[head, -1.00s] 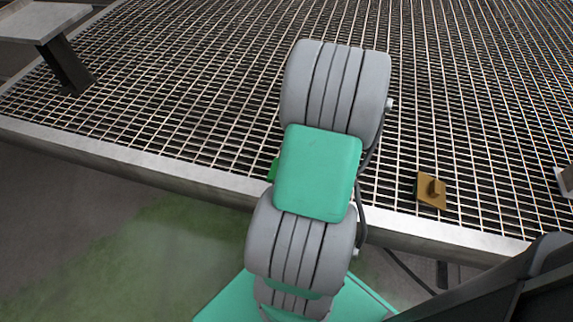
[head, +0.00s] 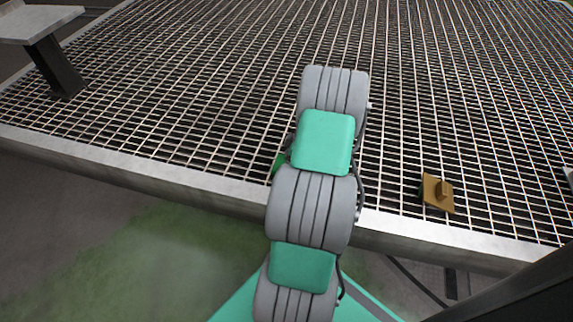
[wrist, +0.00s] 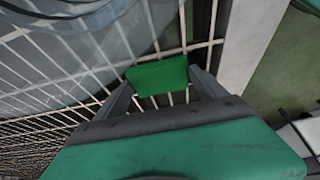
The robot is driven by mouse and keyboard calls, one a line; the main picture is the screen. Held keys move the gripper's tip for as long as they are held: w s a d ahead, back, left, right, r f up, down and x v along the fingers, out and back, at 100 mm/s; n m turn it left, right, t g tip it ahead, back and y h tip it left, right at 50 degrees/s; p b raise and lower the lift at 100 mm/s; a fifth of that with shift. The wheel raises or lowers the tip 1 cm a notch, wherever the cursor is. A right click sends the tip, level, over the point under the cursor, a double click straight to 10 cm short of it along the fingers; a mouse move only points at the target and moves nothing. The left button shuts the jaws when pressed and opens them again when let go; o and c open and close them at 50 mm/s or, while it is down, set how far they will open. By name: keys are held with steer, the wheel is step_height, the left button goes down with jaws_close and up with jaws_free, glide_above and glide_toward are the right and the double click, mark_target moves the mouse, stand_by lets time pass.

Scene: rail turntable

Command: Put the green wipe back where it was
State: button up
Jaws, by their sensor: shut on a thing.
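The green wipe (wrist: 160,77) is a small flat green piece between my gripper's two fingers in the wrist view. My gripper (wrist: 161,84) is shut on it, over the metal grating close to its pale edge rail. In the head view my arm hides the gripper. Only a small bit of darker green, apparently the wipe (head: 279,162), shows at the left side of my arm, near the grating's front edge. I cannot tell whether the wipe touches the grating.
The metal grating (head: 200,110) has a raised front rail (head: 120,165). A brown plate with a knob (head: 437,193) lies on it to the right of my arm. A grey bench-like stand (head: 45,30) is at the far left. Much of the grating is bare.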

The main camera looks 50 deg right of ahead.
steer(key=shift+r, duration=0.15)
steer(key=o, duration=1.1)
